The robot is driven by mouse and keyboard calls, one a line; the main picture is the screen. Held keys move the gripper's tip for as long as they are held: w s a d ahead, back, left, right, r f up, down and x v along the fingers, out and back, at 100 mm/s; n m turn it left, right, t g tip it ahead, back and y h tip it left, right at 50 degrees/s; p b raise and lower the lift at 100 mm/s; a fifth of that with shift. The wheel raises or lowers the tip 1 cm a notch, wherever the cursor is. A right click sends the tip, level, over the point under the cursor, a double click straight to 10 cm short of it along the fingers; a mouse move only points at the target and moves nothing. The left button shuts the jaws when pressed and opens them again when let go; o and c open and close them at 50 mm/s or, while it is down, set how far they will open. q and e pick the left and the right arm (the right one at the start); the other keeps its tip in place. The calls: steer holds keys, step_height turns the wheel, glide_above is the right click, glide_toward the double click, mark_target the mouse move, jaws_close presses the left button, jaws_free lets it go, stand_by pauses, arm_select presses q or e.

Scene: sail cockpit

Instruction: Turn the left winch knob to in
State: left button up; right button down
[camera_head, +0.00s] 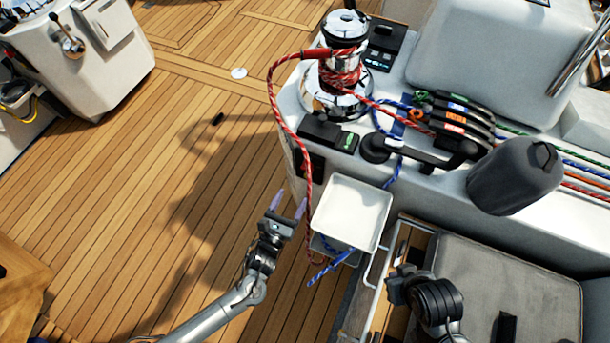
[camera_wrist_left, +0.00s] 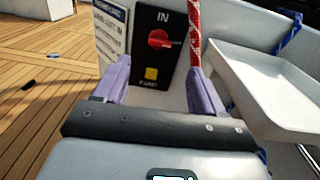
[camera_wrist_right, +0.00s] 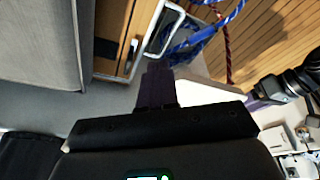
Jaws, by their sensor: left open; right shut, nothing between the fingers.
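The left winch knob (camera_wrist_left: 158,39) is red, on a black panel (camera_wrist_left: 146,58) marked IN above it. Its pointer sticks out to the right, not up at the IN mark. A yellow button (camera_wrist_left: 151,74) sits below it. In the head view the dark panel (camera_head: 312,164) shows on the console's side, but the knob cannot be made out. My left gripper (camera_head: 289,203) is open and empty, its fingers facing the panel. In the left wrist view its fingers (camera_wrist_left: 160,83) stand either side of the panel, apart from the knob.
A red rope (camera_head: 282,105) hangs from the winch (camera_head: 340,75), close right of the knob. A white tray (camera_head: 352,210) juts out right of my left gripper. A white label plate (camera_wrist_left: 110,35) is left of the panel.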

mark_target(306, 170)
arm_select(q)
steer(key=b+x, duration=0.4)
steer(key=x, duration=0.7)
steer(key=c, duration=1)
steer(key=shift+c, duration=0.2)
